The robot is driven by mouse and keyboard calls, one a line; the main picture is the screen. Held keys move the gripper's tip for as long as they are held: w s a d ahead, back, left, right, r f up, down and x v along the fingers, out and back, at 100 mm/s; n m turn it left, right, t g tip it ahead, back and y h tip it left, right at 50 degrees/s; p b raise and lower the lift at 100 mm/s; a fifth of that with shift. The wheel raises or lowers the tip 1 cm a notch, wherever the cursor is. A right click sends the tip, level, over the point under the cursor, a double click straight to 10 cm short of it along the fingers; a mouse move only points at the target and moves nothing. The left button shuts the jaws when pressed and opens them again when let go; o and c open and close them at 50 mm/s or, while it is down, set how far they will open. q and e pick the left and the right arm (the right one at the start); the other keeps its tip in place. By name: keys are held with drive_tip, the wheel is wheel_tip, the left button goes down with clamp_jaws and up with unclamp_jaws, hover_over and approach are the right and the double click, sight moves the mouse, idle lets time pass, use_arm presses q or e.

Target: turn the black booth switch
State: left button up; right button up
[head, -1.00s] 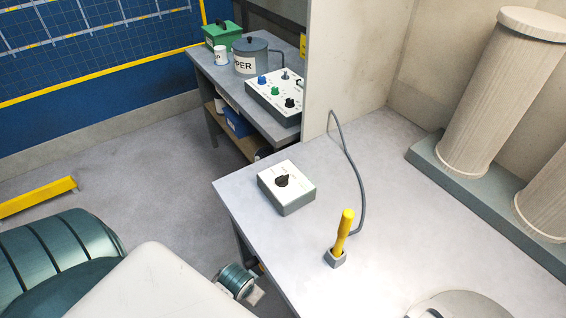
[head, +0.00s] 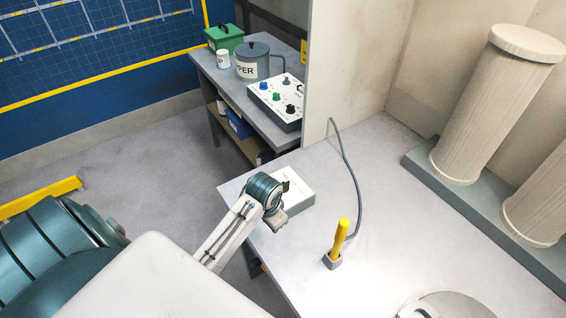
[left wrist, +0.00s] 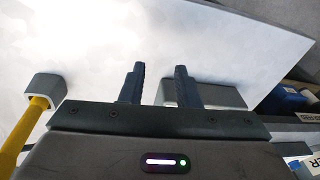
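The switch box (head: 302,192) is a small white-topped box near the left edge of the grey table. My left arm covers much of it in the head view. I cannot tell whether the small dark shape above the wrist is the black switch or part of my gripper. My left gripper (left wrist: 158,72) shows in the left wrist view with its two dark fingers apart and nothing between them. The grey side of the box (left wrist: 228,96) shows behind and beside the right-hand finger; the switch is not visible there. My right gripper is out of view.
Fluted columns (head: 490,105) stand at the right. A control panel (head: 277,100) sits on the back bench. The table's middle is clear.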

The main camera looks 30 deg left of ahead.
use_arm(q)
wheel_tip(320, 180, up, 8)
drive_tip(key=m+g, duration=0.1)
drive_tip(key=g, duration=0.1)
hover_over(283, 183)
drive_tip(key=shift+r+h, duration=0.15)
drive_tip(key=shift+h, duration=0.15)
wheel_tip(283, 183, down, 8)
drive_tip(key=shift+r+b, duration=0.2)
drive_tip(key=shift+b, duration=0.1)
drive_tip(key=c, duration=0.6)
drive_tip(key=n, duration=0.3)
drive_tip(key=shift+n, duration=0.4)
drive_tip(key=n, duration=0.4)
drive_tip(key=shift+w+n, duration=0.1)
drive_tip(key=shift+n, duration=0.2)
drive_tip(key=n, duration=0.8)
drive_tip(key=shift+n, duration=0.3)
drive_tip(key=o, duration=0.8)
